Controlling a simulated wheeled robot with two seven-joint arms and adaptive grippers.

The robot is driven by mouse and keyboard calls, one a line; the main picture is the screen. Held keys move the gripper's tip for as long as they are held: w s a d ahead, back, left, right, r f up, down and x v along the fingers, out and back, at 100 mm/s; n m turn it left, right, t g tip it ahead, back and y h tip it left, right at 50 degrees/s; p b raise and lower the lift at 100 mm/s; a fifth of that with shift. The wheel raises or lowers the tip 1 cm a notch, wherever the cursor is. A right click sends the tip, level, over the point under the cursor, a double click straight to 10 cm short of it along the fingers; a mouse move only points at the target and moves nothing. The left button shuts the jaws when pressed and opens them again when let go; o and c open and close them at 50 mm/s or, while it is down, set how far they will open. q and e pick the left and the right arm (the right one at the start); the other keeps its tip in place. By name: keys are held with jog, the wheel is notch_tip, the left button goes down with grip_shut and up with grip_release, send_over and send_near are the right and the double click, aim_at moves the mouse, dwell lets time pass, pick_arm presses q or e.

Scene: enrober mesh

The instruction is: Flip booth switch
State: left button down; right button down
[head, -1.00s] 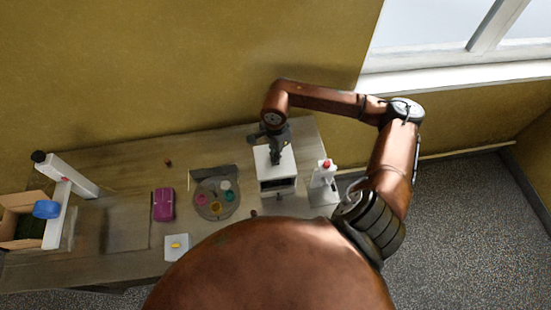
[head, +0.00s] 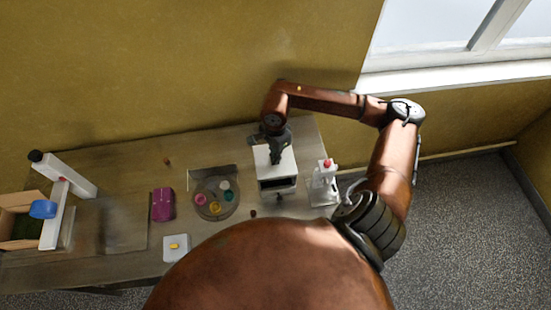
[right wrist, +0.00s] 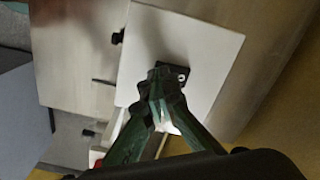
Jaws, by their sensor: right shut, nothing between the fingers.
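The booth (head: 277,183) is a white box with a dark front opening, standing on the right part of the table. Its white top panel (right wrist: 205,42) fills the middle of the right wrist view. A small black switch (right wrist: 182,72) sits on that panel. My right gripper (head: 277,161) points down over the booth top. In the right wrist view its shut, empty fingertips (right wrist: 160,74) are right beside the switch and partly cover it. I cannot tell whether they touch it. My left gripper is not in view.
A white dispenser with a red top (head: 326,184) stands close right of the booth. A round palette with coloured spots (head: 216,212), a magenta object (head: 163,204) and a white plate (head: 176,248) lie to the left. An open cardboard box (head: 14,243) is at the far left.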

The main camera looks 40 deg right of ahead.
jog(key=shift+f+b, duration=0.35)
jog(key=shift+f, duration=0.05)
jog(key=shift+r+p, duration=1.25)
jog(key=shift+r, duration=2.3)
